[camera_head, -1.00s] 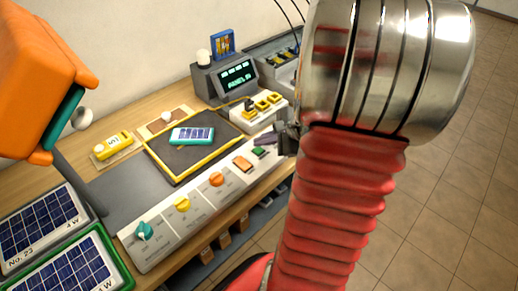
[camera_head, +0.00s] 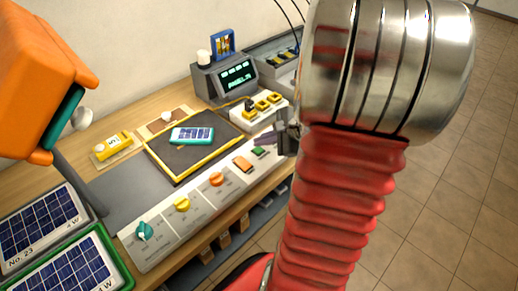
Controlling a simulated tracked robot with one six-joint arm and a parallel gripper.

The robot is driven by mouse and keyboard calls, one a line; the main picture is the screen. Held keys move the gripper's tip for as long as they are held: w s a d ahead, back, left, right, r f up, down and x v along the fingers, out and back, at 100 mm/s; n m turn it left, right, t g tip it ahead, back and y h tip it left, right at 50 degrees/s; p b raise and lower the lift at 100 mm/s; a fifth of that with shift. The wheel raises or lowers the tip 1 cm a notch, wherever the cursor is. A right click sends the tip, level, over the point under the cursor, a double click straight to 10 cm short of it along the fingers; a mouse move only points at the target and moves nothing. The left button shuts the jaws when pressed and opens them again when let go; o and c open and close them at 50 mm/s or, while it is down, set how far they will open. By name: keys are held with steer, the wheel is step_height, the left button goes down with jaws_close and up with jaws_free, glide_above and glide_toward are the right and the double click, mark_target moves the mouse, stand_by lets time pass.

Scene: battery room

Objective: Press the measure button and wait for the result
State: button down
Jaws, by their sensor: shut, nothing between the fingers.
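A pale control strip (camera_head: 200,200) runs along the bench front with a teal knob (camera_head: 144,231), a yellow knob (camera_head: 182,204), an orange knob (camera_head: 217,179), an orange-red button (camera_head: 242,163) and a green button (camera_head: 259,151). The labels are too small to read, so I cannot tell which one is the measure button. My gripper (camera_head: 264,142) is shut and empty, with its tips just above the green button; contact cannot be told. A small solar panel (camera_head: 192,135) lies on the yellow-framed dark pad (camera_head: 180,163). The grey display unit (camera_head: 225,80) shows lit green text beginning "PANEL".
A yellow meter (camera_head: 113,145) sits on the bench left of the pad. A white block with yellow parts (camera_head: 259,108) stands behind my gripper. Solar panels (camera_head: 45,222) lie at lower left. An orange lamp-like body (camera_head: 40,75) hangs close at upper left.

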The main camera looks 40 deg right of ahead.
mark_target(262, 151)
steer(key=shift+f, duration=0.75)
stand_by(1.2)
stand_by(0.4)
steer(key=shift+r, duration=0.8)
steer(key=shift+r, duration=2.55)
